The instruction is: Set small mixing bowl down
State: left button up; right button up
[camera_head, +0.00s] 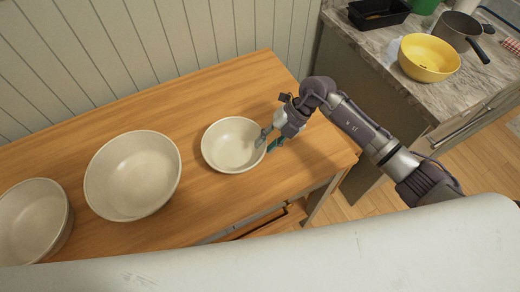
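The small mixing bowl (226,145) is cream-coloured and upright at the right part of the wooden table (215,205). It appears to rest on the tabletop. My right gripper (266,142) is at the bowl's right rim. One finger reaches to the rim's inner side and the other shows outside it, with the bowl wall between them. I cannot tell whether the fingers press on the rim. My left gripper is not in view.
A marble counter (385,62) at the upper right holds a yellow bowl (428,60), a grey pot (457,30) and a black tray (378,12). A drawer (270,226) is partly open below the table.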

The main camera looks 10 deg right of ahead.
jog(key=b+v, duration=0.1)
jog(key=v, duration=0.6)
jog(key=shift+d+r, duration=0.2)
jog(key=shift+r, duration=0.1)
